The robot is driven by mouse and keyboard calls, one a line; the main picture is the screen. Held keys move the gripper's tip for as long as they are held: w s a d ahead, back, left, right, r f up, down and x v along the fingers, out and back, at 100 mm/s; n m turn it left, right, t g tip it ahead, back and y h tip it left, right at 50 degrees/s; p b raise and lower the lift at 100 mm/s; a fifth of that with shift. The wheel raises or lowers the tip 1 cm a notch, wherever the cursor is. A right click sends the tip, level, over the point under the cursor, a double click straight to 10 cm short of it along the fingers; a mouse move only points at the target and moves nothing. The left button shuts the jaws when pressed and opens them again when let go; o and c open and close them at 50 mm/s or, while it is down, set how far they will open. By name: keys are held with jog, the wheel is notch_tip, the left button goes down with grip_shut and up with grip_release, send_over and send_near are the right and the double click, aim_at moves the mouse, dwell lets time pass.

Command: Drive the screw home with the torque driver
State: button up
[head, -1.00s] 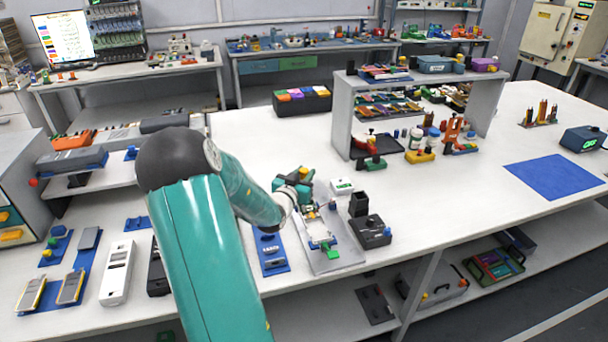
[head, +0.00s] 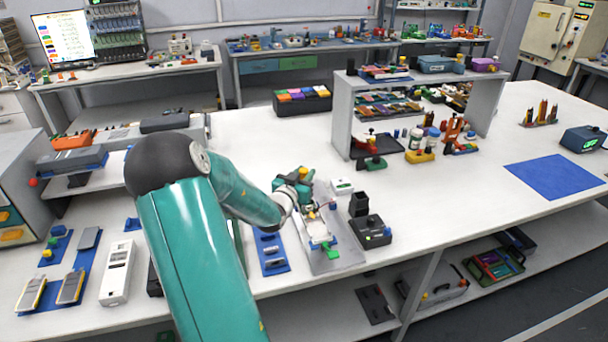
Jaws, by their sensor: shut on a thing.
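My gripper (head: 306,204) is over the back part of a grey fixture plate (head: 345,252) on the white bench. It is small in view and partly hidden by my own wrist. It appears shut on a slim tool, likely the torque driver, of which a yellow top (head: 303,172) shows. A pale workpiece with blue and green clamps (head: 331,246) lies on the fixture just in front of my gripper. The screw is too small to make out, and I cannot tell whether the driver tip touches it.
A black box with an upright holder (head: 371,232) stands right of the fixture. A blue tray (head: 271,253) lies to its left. A small white device (head: 342,186) is behind. A grey shelf unit (head: 341,115) stands further back. A blue mat (head: 556,177) lies at right.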

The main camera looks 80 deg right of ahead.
jog(key=shift+r, duration=3.55)
